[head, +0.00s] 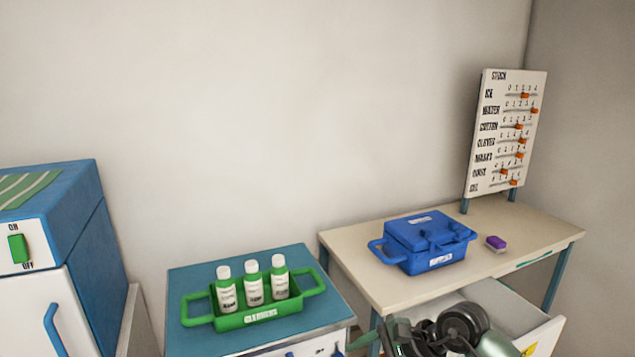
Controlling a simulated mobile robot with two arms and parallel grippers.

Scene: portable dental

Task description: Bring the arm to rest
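My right arm shows at the bottom right of the head view, in front of the desk and over its open drawer. It has dark round joints and grey-green links. The part at its left end, seemingly my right gripper (402,338), is cut off by the bottom edge, so its fingers cannot be made out. I see nothing held in the part that shows. My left arm and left gripper are out of view.
The desk (395,287) holds a closed blue case (425,243), a purple block (496,243) and a stock board (507,135). Its drawer (545,335) stands open. A green tray (200,308) with three bottles sits on a blue-topped cabinet (190,340). A blue-and-white unit (85,240) stands left.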

